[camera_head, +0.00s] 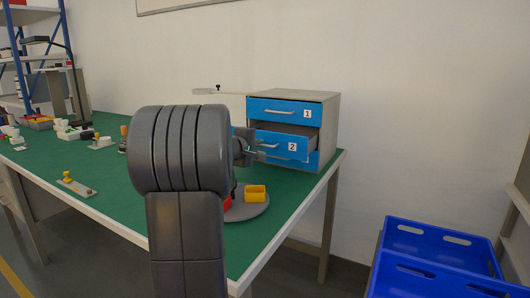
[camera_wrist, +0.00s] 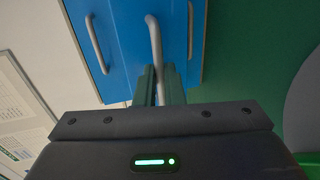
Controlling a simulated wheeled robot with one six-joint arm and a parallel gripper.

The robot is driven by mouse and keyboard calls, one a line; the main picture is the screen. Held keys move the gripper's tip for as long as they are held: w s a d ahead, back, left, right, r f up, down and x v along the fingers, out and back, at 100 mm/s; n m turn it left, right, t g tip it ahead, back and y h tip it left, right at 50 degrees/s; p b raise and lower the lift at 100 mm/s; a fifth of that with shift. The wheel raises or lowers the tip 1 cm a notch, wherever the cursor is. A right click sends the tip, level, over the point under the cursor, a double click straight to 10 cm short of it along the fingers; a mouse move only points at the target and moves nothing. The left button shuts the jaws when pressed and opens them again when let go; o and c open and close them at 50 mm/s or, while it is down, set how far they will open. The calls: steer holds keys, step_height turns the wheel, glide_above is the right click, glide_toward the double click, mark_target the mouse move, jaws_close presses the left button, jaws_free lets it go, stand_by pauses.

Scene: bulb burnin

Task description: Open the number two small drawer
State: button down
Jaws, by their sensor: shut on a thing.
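The small cabinet (camera_head: 329,120) stands on the green table and has blue drawer fronts. The number two drawer (camera_head: 302,147), labelled 2, is pulled part way out, and its open inside shows behind the front. The number one drawer (camera_head: 278,112) above it is shut. My gripper (camera_head: 258,150) is at the left part of the number two drawer's front, partly hidden by my arm. In the wrist view its fingers (camera_wrist: 160,88) are shut on the drawer handle (camera_wrist: 154,45), a grey bar. A second handle (camera_wrist: 96,44) shows to the left there.
A round grey disc (camera_head: 250,211) with a yellow block (camera_head: 256,193) and a red piece lies on the table below the drawers. Blue crates (camera_head: 440,247) stand at the right. Small parts (camera_head: 75,184) lie on the left of the table.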

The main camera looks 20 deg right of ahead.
steer(key=shift+f+b+v, duration=0.2)
steer(key=shift+b+v, duration=0.2)
steer(key=shift+v, duration=0.55)
steer(key=shift+f+b+v, duration=0.2)
steer(key=shift+b+v, duration=0.15)
steer(key=shift+v, duration=0.65)
steer(key=shift+a, duration=0.1)
steer(key=c, duration=1.5)
jaws_free()
steer(key=p+v, duration=0.2)
steer(key=v, duration=1.1)
steer(key=shift+s+a+r, duration=0.1)
steer(key=shift+s+a, duration=0.2)
steer(key=b+x, duration=0.1)
steer(key=x, duration=1.3)
steer(key=shift+b, duration=0.4)
